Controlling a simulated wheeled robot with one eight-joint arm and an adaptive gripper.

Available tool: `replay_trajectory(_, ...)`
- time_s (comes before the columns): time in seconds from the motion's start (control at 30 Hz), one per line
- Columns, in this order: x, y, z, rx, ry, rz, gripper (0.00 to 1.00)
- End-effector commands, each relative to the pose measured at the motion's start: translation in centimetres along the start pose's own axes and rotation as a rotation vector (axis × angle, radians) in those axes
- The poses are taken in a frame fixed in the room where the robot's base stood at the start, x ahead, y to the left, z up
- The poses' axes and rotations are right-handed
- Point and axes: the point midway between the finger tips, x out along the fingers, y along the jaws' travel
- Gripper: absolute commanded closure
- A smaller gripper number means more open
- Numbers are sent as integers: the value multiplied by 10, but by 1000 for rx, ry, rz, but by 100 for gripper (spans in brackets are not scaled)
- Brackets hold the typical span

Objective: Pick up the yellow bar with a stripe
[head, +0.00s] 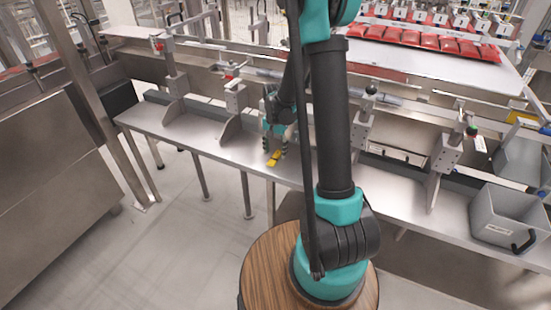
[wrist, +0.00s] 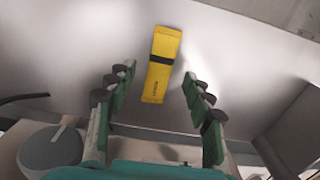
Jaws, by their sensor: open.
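The yellow bar (wrist: 160,76) with a dark stripe lies on the steel shelf, between and beyond my gripper's fingertips in the wrist view. In the head view the yellow bar (head: 274,157) shows small on the narrow metal ledge, just below my gripper (head: 275,143). In the wrist view my gripper (wrist: 157,80) is open, with one green and black finger on each side of the bar's line. Nothing is between the fingers' pads that I can see touching them. My arm hides part of the ledge to the right.
The steel ledge (head: 222,150) runs across the machine, with upright brackets (head: 235,100) along its back. A grey bin (head: 507,217) stands at its right end. Red packs (head: 430,40) lie on a conveyor behind. The ledge left of the bar is bare.

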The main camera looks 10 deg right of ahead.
Motion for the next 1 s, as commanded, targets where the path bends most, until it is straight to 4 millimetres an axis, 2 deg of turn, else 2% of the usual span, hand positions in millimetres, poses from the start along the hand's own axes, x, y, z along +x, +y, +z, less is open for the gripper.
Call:
replay_trajectory(0.1,13,0,0,0,0,0,48)
replay_trajectory(0.2,18,0,0,0,0,0,48)
replay_trajectory(0.47,19,0,0,0,0,0,50)
replay_trajectory(0.83,19,0,0,0,0,0,95)
replay_trajectory(0.9,19,0,0,0,0,0,100)
replay_trajectory(1.0,19,0,0,0,0,0,100)
